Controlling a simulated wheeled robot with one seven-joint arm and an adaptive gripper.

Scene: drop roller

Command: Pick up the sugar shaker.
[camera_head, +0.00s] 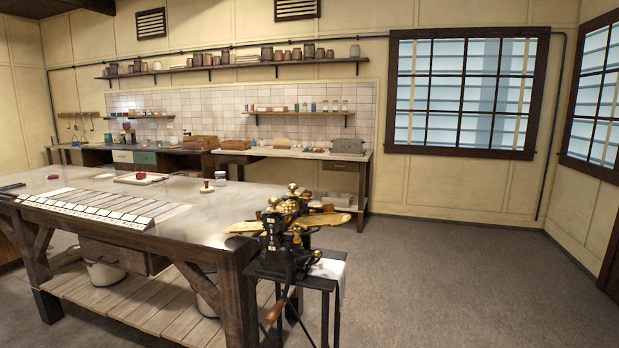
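A small pale, glassy container with a greyish top (220,178) stands upright at the back right of the large metal-topped table (150,215). It looks like the sugar shaker, but it is too small in the view to be sure. A small brown knobbed object (206,186) stands just to its left and nearer to me. My gripper is not in view.
A black and brass roller machine (285,230) on a dark stand is at the table's right end. A slotted strip (95,208) and a board with a red lump (140,178) lie on the table. The floor (460,285) at right is clear.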

